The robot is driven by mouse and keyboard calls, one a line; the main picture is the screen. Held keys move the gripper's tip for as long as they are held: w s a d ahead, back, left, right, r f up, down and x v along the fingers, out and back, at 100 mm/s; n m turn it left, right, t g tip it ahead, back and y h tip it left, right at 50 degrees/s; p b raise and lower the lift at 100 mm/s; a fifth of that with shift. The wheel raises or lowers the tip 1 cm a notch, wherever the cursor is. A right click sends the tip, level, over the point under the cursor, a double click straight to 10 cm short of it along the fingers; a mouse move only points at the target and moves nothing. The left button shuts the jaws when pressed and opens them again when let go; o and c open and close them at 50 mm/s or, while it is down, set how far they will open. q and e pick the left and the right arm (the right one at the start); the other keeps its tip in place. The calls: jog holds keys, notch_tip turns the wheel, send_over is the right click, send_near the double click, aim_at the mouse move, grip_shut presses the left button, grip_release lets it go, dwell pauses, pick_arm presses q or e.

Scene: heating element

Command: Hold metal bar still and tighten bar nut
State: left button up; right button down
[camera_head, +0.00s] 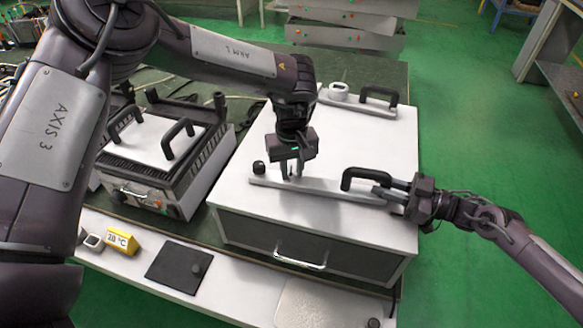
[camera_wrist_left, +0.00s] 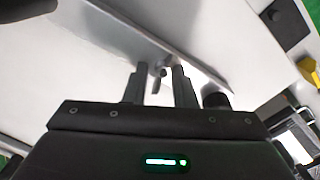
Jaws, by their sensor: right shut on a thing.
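The metal bar (camera_head: 325,190) is a long, flat strip lying across the white box lid, with a black handle (camera_head: 365,176) near its right part. It also shows in the left wrist view (camera_wrist_left: 150,40). My right gripper (camera_head: 382,191) is shut on the bar near its right end, close to the handle. My left gripper (camera_head: 293,172) points down over the left part of the bar. In the left wrist view its fingers are apart, with a small metal piece, apparently the bar nut (camera_wrist_left: 158,75), between the fingertips. Contact with the fingers is unclear.
A black knob (camera_head: 259,168) stands at the bar's left end, close to my left gripper. A second bar with a handle (camera_head: 378,95) lies at the box's back. A press-like device (camera_head: 150,150) stands left; a yellow temperature display (camera_head: 122,241) is at front left.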

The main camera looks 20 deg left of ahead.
aim_at(291, 174)
pick_arm(q)
jog(key=shift+o, duration=1.3)
jog(key=shift+a, duration=0.1)
jog(key=shift+r, duration=0.1)
notch_tip(291, 174, up, 12)
pick_arm(e)
jog(key=shift+d, duration=0.1)
jog(key=c, duration=1.2)
grip_release()
jog(key=shift+o, duration=0.2)
